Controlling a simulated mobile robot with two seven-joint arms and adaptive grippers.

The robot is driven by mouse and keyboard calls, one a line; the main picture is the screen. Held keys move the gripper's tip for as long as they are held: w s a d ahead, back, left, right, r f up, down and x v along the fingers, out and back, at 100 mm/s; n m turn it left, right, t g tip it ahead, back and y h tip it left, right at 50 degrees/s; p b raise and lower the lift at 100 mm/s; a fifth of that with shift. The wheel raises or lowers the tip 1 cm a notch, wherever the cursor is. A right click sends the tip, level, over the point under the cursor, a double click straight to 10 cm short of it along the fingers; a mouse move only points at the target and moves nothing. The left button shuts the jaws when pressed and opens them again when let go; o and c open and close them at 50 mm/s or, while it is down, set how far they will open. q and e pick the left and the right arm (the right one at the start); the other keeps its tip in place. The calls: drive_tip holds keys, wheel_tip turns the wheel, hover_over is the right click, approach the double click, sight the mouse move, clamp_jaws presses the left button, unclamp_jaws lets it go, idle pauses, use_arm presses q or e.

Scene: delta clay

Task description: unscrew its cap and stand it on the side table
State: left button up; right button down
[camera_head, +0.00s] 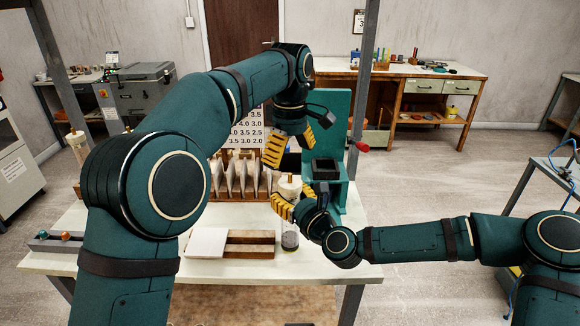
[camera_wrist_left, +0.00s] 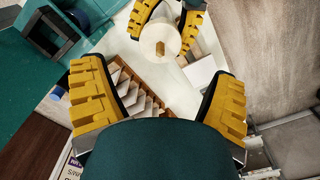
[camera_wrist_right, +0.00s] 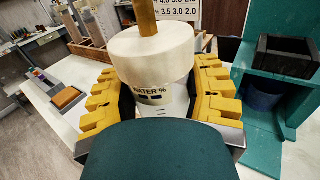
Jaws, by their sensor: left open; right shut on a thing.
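A clear jar (camera_head: 290,241) stands upright near the front right of the white table. Its wide white cap (camera_wrist_right: 150,55) has a brass-coloured stem on top, and the label below reads "WATER %". My right gripper (camera_head: 297,208) is shut on the jar from the right, below the cap; its yellow fingers lie on both sides in the right wrist view. The cap is on the jar. My left gripper (camera_head: 287,148) is open and empty above the cap, pointing down. In the left wrist view, the cap (camera_wrist_left: 158,45) shows beyond its spread fingers.
A green stand (camera_head: 335,150) with a dark box is close behind the jar. A wooden rack (camera_head: 228,193) with pale sheets and a white block (camera_head: 206,243) are to the left. A grey-topped table (camera_head: 548,163) with a blue hose is at the right edge, across open floor.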

sight(290, 174)
use_arm(q)
drive_tip(key=m, duration=0.5)
drive_tip(key=shift+m, duration=0.3)
drive_tip(key=m, duration=0.8)
drive_tip(key=shift+m, duration=0.4)
drive_tip(key=m, duration=0.3)
drive_tip(key=shift+m, duration=0.3)
drive_tip(key=m, duration=0.3)
drive_tip(key=shift+m, duration=0.3)
drive_tip(key=m, duration=1.4)
drive_tip(key=shift+m, duration=0.3)
drive_tip(key=shift+f, duration=4)
